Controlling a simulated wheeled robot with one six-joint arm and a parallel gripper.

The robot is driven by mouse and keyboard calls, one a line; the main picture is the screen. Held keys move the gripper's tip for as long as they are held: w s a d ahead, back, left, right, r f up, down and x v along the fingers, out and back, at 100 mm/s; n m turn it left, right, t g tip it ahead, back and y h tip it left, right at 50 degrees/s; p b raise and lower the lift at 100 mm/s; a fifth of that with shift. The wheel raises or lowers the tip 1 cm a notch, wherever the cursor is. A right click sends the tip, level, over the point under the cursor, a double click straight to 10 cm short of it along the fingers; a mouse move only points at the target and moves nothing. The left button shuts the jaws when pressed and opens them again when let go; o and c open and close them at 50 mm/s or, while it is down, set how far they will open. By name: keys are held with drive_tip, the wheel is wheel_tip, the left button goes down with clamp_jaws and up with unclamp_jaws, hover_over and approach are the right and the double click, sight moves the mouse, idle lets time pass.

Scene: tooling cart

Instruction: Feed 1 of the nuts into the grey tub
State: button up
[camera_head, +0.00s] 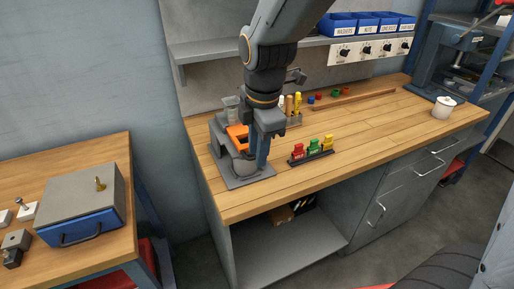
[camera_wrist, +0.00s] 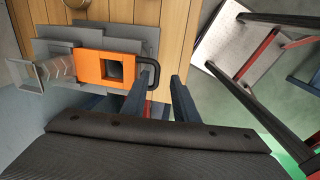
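A grey dispenser-like fixture (camera_head: 222,150) stands at the left end of the bench, with an orange slide block (camera_head: 238,137). In the wrist view the orange block (camera_wrist: 92,68) has a square opening and a black loop handle (camera_wrist: 155,72) on its right. A grey stepped chute or hopper (camera_wrist: 50,70) is at its left. My gripper (camera_head: 262,162) is low over the fixture's right side. Its fingers (camera_wrist: 160,85) are apart at the handle; contact is unclear. A grey rounded part (camera_head: 244,166) on the fixture may be the tub, partly hidden by my gripper. No loose nuts are discernible.
Blue bins (camera_head: 364,23), one seemingly labelled nuts, sit on the shelf. A rack of red, green and yellow items (camera_head: 312,151) stands right of my gripper. The bench's middle right is clear. A left table holds a box (camera_head: 85,205).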

drive_tip(key=shift+w, duration=0.1)
wheel_tip(320, 180, up, 8)
drive_tip(key=s+b, duration=0.1)
drive_tip(key=shift+d+f, duration=0.15)
drive_tip(key=shift+d, duration=0.05)
idle(0.3)
drive_tip(key=shift+s, duration=0.1)
idle(0.6)
